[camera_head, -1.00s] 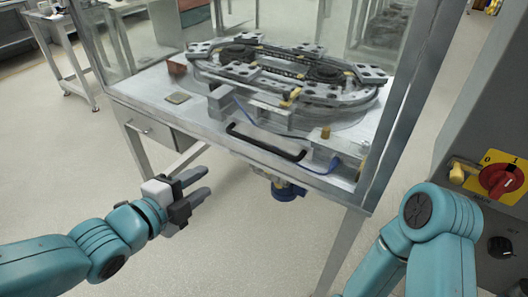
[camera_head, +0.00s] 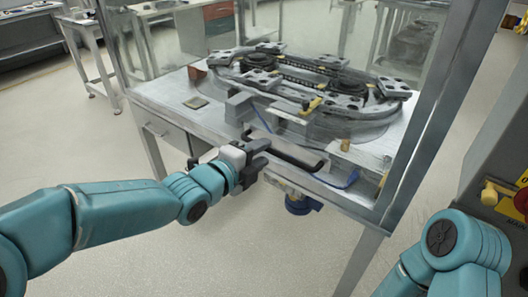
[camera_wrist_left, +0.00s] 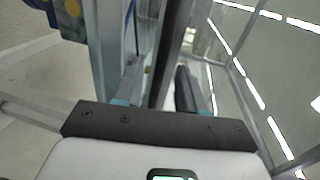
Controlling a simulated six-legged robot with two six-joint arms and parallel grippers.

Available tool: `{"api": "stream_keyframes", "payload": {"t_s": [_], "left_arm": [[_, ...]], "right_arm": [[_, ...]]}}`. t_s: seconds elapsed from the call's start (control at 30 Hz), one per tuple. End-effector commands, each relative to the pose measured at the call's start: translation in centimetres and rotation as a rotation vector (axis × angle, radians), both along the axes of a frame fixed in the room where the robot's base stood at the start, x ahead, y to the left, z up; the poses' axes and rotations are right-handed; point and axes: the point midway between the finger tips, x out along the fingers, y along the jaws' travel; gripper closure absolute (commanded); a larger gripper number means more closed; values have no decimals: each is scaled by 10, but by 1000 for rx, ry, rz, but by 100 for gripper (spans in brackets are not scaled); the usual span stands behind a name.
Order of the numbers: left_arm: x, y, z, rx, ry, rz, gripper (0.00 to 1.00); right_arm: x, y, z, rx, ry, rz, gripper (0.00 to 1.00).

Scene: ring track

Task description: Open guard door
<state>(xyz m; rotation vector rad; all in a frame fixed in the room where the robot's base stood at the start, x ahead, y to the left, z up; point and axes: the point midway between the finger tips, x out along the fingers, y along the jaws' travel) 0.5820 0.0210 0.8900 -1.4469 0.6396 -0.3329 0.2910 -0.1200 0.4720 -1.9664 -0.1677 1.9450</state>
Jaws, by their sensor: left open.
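The guard door (camera_head: 400,150) is a clear panel on the front of the machine enclosure, and it looks closed. Its black bar handle (camera_head: 298,158) runs along the lower front edge. My left gripper (camera_head: 262,158) is open at the left part of this handle, with its fingers overlapping the bar in the head view. In the left wrist view, the left gripper's fingers (camera_wrist_left: 160,92) stand apart with a dark bar (camera_wrist_left: 170,45) between them. Contact cannot be told. My right arm shows at the lower right of the head view, but its gripper is out of sight.
Behind the clear panel is an oval ring track (camera_head: 310,80) with several carriers. A control box with a red switch (camera_head: 521,200) stands at the right edge. A metal table leg (camera_head: 362,262) is below the enclosure. The floor at the lower left is clear.

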Motion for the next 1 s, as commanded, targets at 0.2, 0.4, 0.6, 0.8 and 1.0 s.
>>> {"api": "stream_keyframes", "payload": {"t_s": [0.2, 0.4, 0.6, 0.8, 1.0], "left_arm": [[14, -11, -3, 0, 0, 0, 60], [14, -11, -3, 0, 0, 0, 60], [14, -11, -3, -1, 1, 0, 100], [14, -11, -2, 0, 0, 0, 100], [20, -10, 23, -3, -4, 2, 100]], "right_arm": [[0, 0, 0, 0, 0, 0, 100], [0, 0, 0, 0, 0, 0, 100], [0, 0, 0, 0, 0, 0, 100], [0, 0, 2, 0, 0, 0, 100], [0, 0, 22, 0, 0, 0, 100]]}}
